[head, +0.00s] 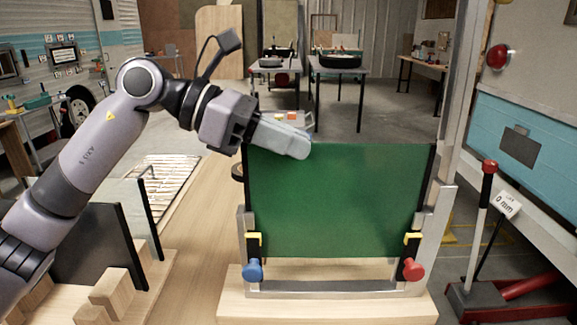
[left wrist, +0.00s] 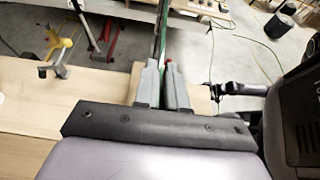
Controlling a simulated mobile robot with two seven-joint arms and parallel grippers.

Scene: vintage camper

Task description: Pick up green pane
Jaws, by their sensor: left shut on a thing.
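The green pane (head: 340,205) stands upright in a metal frame (head: 340,288) on a wooden base, with dark strips along its two side edges. My left gripper (head: 303,147) reaches in from the left and is shut on the pane's top edge, left of its middle. In the left wrist view the two fingers (left wrist: 163,85) are close together with the thin green edge of the pane (left wrist: 160,35) between them. My right gripper is in neither view.
A blue knob (head: 253,270), a red knob (head: 413,270) and yellow clips sit at the frame's lower corners. Other panes (head: 98,245) stand in a wooden rack at the lower left. A red-and-black jack (head: 490,295) stands at the right beside a camper's blue side (head: 535,140).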

